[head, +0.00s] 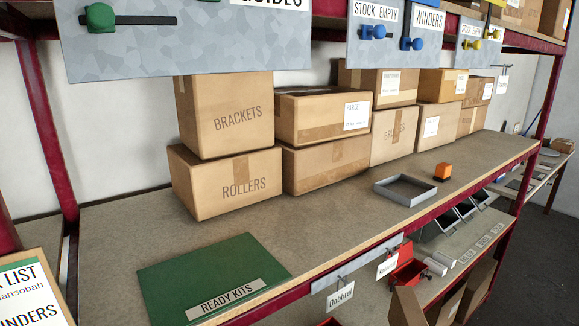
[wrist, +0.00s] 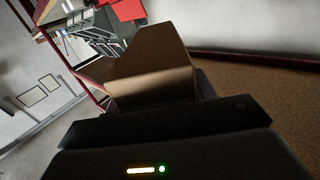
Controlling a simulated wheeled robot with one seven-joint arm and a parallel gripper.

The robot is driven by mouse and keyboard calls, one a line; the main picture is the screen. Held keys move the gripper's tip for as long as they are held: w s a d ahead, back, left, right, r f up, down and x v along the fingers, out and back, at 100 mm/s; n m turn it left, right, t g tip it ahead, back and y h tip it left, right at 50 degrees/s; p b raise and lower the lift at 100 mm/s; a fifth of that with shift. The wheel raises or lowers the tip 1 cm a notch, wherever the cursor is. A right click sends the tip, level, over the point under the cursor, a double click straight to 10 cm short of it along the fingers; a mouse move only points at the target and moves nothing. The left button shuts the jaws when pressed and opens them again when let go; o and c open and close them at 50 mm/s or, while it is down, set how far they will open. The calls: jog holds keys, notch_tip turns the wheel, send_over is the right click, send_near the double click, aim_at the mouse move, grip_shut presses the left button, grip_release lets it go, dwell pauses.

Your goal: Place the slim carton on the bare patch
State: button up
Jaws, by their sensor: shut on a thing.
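A brown carton (wrist: 150,65) fills the middle of the wrist view, directly in front of the dark body of my gripper (wrist: 155,105). My gripper is shut on it; the fingertips are mostly hidden. My gripper does not show in the head view. In the head view, bare shelf board (head: 330,222) shows between the stacked boxes, the green mat and the grey tray. I cannot tell whether this is the bare patch.
Boxes marked BRACKETS (head: 228,115) and ROLLERS (head: 225,180) stand at the back with several others. A green READY KITS mat (head: 190,275), a shallow grey tray (head: 405,189) and an orange block (head: 442,171) lie on the shelf. Hanging panels (head: 190,40) overhang it.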

jog(key=s+a+f+b, duration=0.1)
jog(key=s+a+f, duration=0.1)
jog(key=s+a, duration=0.3)
jog(key=s+a+f+n+y+b, duration=0.1)
jog(key=s+a+f+b, duration=0.1)
jog(key=s+a, duration=0.4)
jog(key=a+f, duration=0.1)
jog(key=a, duration=0.2)
jog(key=shift+a+f+y, duration=0.25)
jog(key=shift+a+y, duration=0.05)
jog(key=shift+a, duration=0.1)
jog(key=a, duration=0.7)
jog(key=shift+w, duration=0.1)
